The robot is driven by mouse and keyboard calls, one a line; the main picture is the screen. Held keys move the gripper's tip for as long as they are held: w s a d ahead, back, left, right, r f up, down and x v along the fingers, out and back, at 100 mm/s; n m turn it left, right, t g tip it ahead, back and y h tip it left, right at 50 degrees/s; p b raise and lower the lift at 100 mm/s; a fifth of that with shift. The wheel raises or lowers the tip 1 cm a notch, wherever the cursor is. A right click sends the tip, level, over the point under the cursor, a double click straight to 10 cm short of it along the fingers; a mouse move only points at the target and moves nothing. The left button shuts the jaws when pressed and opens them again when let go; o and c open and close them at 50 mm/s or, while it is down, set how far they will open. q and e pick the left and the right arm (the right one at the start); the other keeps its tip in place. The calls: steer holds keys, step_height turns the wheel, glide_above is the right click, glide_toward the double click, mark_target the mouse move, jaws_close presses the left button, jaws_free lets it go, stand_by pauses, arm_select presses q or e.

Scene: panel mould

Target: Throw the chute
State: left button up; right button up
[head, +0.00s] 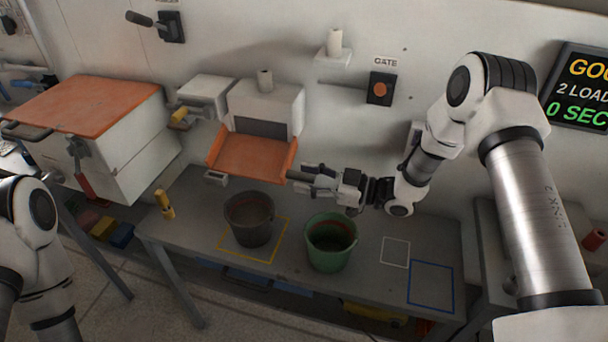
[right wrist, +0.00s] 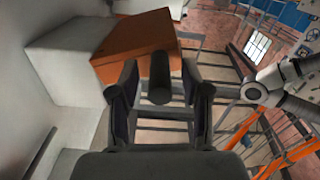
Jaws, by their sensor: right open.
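The chute is an orange tray (head: 250,157) under a white housing (head: 265,103) on the wall, above the back of the bench in the head view. My right gripper (head: 308,180) is beside the tray's right edge, pointing left. In the right wrist view its two fingers (right wrist: 160,95) are apart. A dark round-ended bar (right wrist: 158,78) shows between them, and I cannot tell whether they touch it. An orange surface (right wrist: 140,45) lies beyond the fingers. My left arm shows at the left edge of the head view, but its gripper is not visible.
A dark bucket (head: 249,218) stands in a yellow outline and a green bucket (head: 330,242) stands right of it. A yellow-handled part (head: 165,204) is at the bench's left. The bench's right has empty outlined squares.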

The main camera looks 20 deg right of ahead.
steer(key=shift+w+a, duration=0.15)
steer(key=shift+a, duration=0.15)
steer(key=shift+d, duration=0.2)
jaws_close()
steer(key=shift+r, duration=0.2)
